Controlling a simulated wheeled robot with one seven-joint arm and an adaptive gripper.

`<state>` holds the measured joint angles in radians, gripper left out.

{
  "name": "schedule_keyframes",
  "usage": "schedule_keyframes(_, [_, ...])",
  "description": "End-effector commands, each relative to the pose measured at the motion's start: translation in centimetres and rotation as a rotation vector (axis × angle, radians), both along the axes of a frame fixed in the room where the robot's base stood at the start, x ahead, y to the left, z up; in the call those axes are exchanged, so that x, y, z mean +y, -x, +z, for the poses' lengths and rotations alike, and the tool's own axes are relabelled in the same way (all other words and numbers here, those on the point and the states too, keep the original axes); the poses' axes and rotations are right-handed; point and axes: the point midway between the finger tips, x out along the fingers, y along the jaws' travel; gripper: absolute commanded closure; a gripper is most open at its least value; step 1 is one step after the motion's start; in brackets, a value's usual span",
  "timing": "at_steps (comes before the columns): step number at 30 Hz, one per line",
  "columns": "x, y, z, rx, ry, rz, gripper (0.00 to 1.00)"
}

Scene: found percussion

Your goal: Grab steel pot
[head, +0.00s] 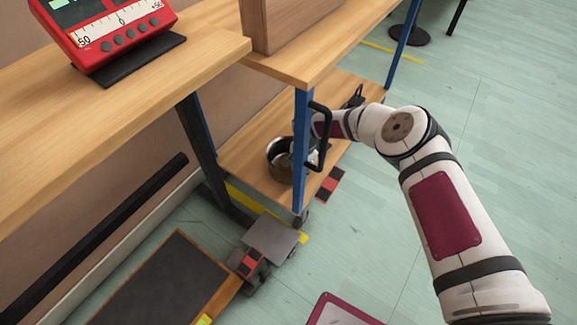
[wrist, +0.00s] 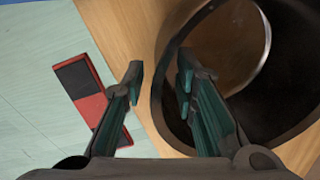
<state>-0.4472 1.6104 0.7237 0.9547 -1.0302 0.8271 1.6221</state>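The steel pot (head: 279,152) stands on the lower wooden shelf in the head view, partly hidden by the blue post. In the wrist view the round, dark-rimmed pot (wrist: 215,50) fills the right side, and I look down into its shiny inside. My gripper (wrist: 160,72) is open. Its left finger is outside the pot's near-left rim and its right finger overlaps the pot's opening, so the rim shows between them. I cannot tell how far below the fingertips the rim is. In the head view the fingers are hidden behind the post and black handle.
The blue post (head: 301,150) and black handle (head: 320,135) stand close to my wrist. The upper shelf (head: 340,45) is above. A grey cart (head: 270,240) stands on the floor.

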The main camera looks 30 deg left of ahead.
Motion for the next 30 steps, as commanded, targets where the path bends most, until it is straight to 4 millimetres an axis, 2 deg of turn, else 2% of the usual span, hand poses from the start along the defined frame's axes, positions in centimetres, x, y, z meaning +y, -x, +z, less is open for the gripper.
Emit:
schedule_keyframes(1, [0.1, 0.0, -1.1, 0.001, 0.0, -0.002, 0.74])
schedule_keyframes(7, [0.3, 0.0, -3.3, 0.001, 0.001, -0.001, 0.74])
schedule_keyframes(17, [0.4, -0.1, -3.7, -0.001, 0.0, -0.001, 0.74])
schedule_keyframes(18, [0.4, -0.1, -3.7, -0.001, 0.0, 0.0, 0.76])
schedule_keyframes(21, [0.4, -0.1, -3.7, -0.001, 0.0, 0.0, 0.98])
schedule_keyframes(30, [0.4, -0.1, -3.6, -0.002, -0.001, 0.0, 1.0])
